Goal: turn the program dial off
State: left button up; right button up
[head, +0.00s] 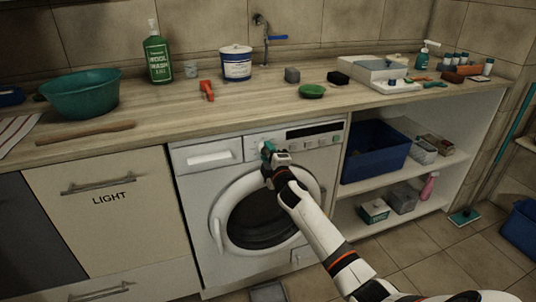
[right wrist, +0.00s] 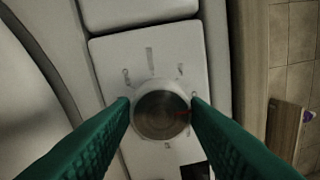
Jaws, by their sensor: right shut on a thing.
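The program dial (right wrist: 161,112) is a round, dark metallic knob with a small red mark on its right side. It sits on the pale front panel of the white washing machine (head: 188,183), with printed marks around it. My right gripper (right wrist: 161,108) has its green fingers on either side of the dial and is shut on it. In the head view my right gripper (head: 267,151) is at the machine's control panel and hides the dial. My left gripper is not in view.
The washer's round door (head: 222,215) is closed below my right gripper. The wooden worktop (head: 245,104) overhangs above, carrying a green bowl (head: 82,100), bottles and small items. Open shelves with a blue bin (head: 375,158) stand to the right.

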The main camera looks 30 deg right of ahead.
jog(key=o, duration=1)
jog(key=shift+c, duration=0.2)
jog(key=shift+s+a, duration=0.1)
jog(key=shift+s, duration=0.15)
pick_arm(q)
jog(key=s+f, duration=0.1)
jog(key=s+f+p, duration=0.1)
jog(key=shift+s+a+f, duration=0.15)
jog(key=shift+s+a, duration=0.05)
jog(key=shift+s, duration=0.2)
pick_arm(e)
jog(key=v, duration=1.1)
jog(key=shift+s, duration=0.25)
jog(key=shift+f, duration=0.1)
